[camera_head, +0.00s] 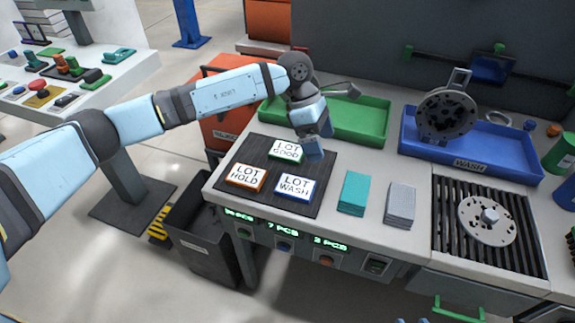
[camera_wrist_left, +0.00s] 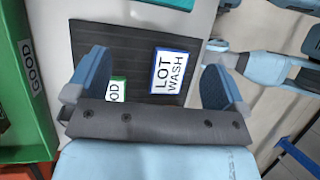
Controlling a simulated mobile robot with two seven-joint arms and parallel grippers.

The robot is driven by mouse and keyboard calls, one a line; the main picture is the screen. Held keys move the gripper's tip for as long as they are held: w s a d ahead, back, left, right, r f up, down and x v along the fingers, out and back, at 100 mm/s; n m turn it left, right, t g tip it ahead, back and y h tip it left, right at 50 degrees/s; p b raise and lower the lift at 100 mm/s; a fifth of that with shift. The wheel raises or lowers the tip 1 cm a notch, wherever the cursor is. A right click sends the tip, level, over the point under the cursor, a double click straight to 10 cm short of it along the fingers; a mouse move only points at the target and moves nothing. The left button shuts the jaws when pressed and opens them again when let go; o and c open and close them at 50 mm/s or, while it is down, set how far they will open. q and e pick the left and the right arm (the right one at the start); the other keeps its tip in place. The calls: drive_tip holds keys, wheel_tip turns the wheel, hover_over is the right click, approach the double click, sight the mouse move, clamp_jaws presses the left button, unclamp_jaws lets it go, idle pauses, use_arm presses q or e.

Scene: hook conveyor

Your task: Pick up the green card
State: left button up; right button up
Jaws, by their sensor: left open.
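The green card (camera_head: 285,149), white with a green border and the words LOT GOOD, lies at the back of a dark mat (camera_head: 253,203). My left gripper (camera_head: 312,145) is open and empty above the mat, just right of the green card. In the left wrist view the gripper (camera_wrist_left: 155,80) has its fingers wide apart. There the green card (camera_wrist_left: 117,89) shows only in part, behind the gripper body near one finger. My right arm shows at the right of the left wrist view; its gripper is too unclear to read.
The orange LOT HOLD card (camera_head: 246,177) and blue LOT WASH card (camera_head: 295,188) share the mat. Teal (camera_head: 353,192) and grey (camera_head: 400,204) stacks lie to the right. A green tray (camera_head: 372,121) and blue tray (camera_head: 515,171) stand behind.

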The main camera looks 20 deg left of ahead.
use_arm(q)
drive_tip(key=w+a+r+t+y+b, duration=0.25)
drive_tip(key=w+a+y, duration=0.3)
drive_tip(key=a, duration=0.45)
hover_over(284, 150)
drive_tip(key=shift+g, duration=0.25)
wheel_tip(284, 150, down, 8)
drive_tip(key=shift+w+d+r, duration=0.1)
drive_tip(key=shift+d+r, duration=0.05)
wheel_tip(284, 150, down, 5)
drive_tip(key=shift+f+b, duration=0.15)
drive_tip(key=shift+b, duration=0.3)
drive_tip(key=c, duration=1)
